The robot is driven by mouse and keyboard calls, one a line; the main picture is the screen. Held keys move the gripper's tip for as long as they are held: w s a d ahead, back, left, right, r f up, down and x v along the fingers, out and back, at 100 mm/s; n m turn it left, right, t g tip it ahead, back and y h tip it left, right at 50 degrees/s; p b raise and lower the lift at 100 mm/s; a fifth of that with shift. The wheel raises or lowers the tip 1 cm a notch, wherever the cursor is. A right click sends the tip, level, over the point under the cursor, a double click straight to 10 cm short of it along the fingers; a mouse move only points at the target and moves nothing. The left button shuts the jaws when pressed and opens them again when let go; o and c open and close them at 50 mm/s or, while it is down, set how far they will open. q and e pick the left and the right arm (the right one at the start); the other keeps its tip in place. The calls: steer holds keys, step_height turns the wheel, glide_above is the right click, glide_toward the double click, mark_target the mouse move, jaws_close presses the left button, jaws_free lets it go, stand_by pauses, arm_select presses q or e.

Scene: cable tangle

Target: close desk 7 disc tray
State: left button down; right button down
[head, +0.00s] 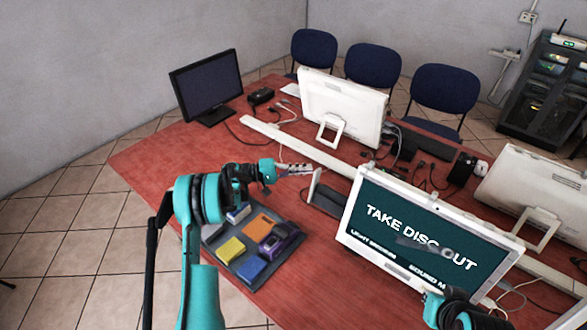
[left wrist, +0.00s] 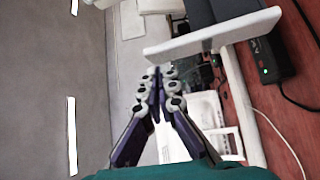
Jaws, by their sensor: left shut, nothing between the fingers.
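The all-in-one computer (head: 430,236) shows "TAKE DISC OUT" on its screen. Its disc tray (head: 316,187) sticks out at its left side, a dark drawer with a pale upright front plate. In the left wrist view the plate (left wrist: 213,33) crosses the top with the dark drawer behind it. My left gripper (head: 298,169) is shut and empty, just left of the plate in the head view. In the left wrist view the shut fingertips (left wrist: 159,85) sit just below the plate's left end; contact cannot be told. Part of my right arm shows at the bottom; its fingers cannot be made out.
A dark organiser tray (head: 215,252) with coloured blocks and a purple item lies below my left arm. Another white computer (head: 340,107), a black monitor (head: 205,86) and loose cables share the red table (head: 155,150). A black adapter (left wrist: 265,63) shows right of the plate.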

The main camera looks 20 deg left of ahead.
arm_select(q)
steer(key=shift+d, duration=0.35)
steer(key=shift+s, duration=0.1)
steer(key=b, duration=0.2)
glide_above(331, 195)
steer(key=s+d, duration=0.2)
steer(key=d, duration=0.1)
steer(key=shift+s, duration=0.15)
